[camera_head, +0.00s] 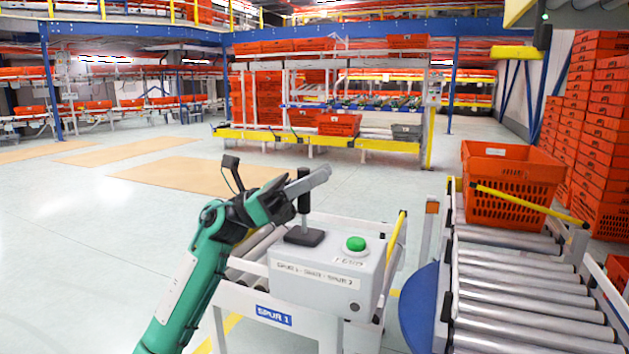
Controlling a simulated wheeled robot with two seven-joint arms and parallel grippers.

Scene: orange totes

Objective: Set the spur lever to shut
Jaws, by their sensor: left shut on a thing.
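The spur lever (304,207) is a black handle rising from a black base plate on the top left of a grey control box (325,284). Its shaft looks close to upright, and the exact setting cannot be told from it. The box front has a label strip with SPUR 1 at its left end and SPUR 2 at its right; the middle word is hard to read. My left gripper (306,184) comes in from the left and is shut on the lever's upper part, hiding some of it. My right gripper is not in view.
A green button (356,243) sits on the box, right of the lever. A yellow bar (396,240) rises beside the box. An orange tote (510,185) stands on the roller conveyor (520,290) at right. Tote stacks line the right wall. The floor at left is open.

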